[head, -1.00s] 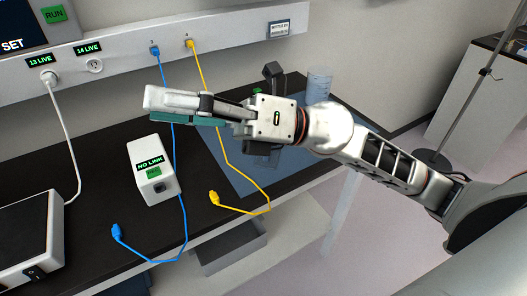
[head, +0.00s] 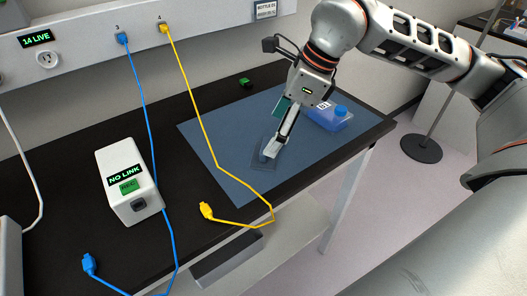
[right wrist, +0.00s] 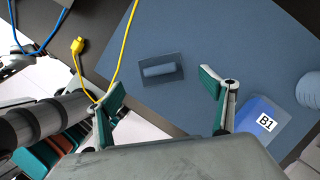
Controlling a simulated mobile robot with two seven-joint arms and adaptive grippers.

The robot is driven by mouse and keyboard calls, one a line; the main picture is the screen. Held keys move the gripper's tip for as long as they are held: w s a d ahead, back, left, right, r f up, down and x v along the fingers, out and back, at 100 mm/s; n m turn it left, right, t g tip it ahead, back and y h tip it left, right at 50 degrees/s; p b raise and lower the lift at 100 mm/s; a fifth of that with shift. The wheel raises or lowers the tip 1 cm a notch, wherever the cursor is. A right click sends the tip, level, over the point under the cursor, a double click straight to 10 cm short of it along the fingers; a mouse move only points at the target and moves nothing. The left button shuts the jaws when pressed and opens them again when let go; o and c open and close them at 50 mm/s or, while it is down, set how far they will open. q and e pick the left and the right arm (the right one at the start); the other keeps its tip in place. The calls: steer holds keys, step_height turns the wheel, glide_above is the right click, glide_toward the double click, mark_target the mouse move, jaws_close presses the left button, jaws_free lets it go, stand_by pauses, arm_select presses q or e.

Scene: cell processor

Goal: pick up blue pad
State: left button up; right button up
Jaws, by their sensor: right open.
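A small dark blue-grey rectangular pad (head: 257,163) with a paler raised bar on it lies flat on a large blue mat (head: 215,135). In the right wrist view the small pad (right wrist: 174,77) lies beyond the fingertips, between them and apart from both. My right gripper (head: 276,138) points down over it and partly covers it in the head view. In the right wrist view this gripper (right wrist: 158,88) is open and empty, its green-padded fingers spread wide.
A blue bottle marked B1 (right wrist: 250,125) lies on the mat close to the right finger. A yellow cable (head: 210,139) crosses the mat's left part. Left of the mat are a white NO LINK box (head: 112,163) and a blue cable (head: 146,105).

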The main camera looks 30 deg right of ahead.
mark_target(266, 145)
steer(key=x, duration=0.6)
steer(key=shift+a+f, duration=0.1)
steer(key=c, duration=1.1)
